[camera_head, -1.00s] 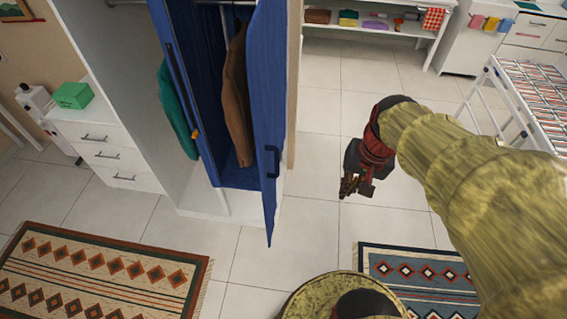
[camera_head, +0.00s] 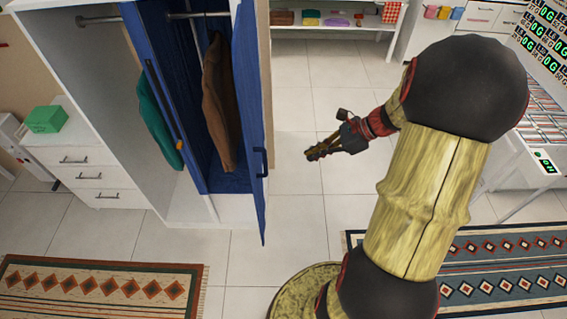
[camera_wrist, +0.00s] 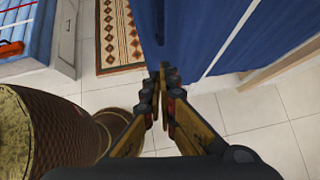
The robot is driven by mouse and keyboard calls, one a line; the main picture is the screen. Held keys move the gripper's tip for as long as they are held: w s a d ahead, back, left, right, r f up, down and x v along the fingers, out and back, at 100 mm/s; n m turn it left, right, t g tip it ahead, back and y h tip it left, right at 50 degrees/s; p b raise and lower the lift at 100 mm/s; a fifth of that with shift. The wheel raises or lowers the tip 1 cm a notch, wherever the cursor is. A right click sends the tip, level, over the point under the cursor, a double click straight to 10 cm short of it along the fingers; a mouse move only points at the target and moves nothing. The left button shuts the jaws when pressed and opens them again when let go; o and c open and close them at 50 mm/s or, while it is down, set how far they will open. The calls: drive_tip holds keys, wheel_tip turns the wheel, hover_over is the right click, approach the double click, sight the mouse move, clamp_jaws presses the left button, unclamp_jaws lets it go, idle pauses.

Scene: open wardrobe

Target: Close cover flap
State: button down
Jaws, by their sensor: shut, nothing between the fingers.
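The wardrobe's blue right-hand door panel (camera_head: 253,110) stands open in the head view, with a dark handle (camera_head: 260,162) on its outer side. No part is clearly marked as a cover flap; this panel looks the likeliest. My gripper (camera_head: 309,155) is to the right of the panel, apart from it in the head view, pointing left. Its fingers are shut and empty. In the wrist view the fingertips (camera_wrist: 162,82) are together in front of a blue panel (camera_wrist: 235,30); I cannot tell whether they touch it.
A brown garment (camera_head: 220,100) and a green garment (camera_head: 155,122) hang in the wardrobe. White drawers (camera_head: 90,170) stand at its left. A patterned rug (camera_head: 100,285) lies in front. Tiled floor (camera_head: 315,215) is clear right of the door. A shelf (camera_head: 335,35) stands behind.

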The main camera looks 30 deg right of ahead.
drive_tip(key=b, duration=0.1)
approach(267, 171)
wheel_tip(267, 171, down, 3)
drive_tip(key=shift+w+a+f+b, duration=0.1)
drive_tip(key=shift+w+a+b, duration=0.2)
drive_tip(key=shift+w+a, duration=0.75)
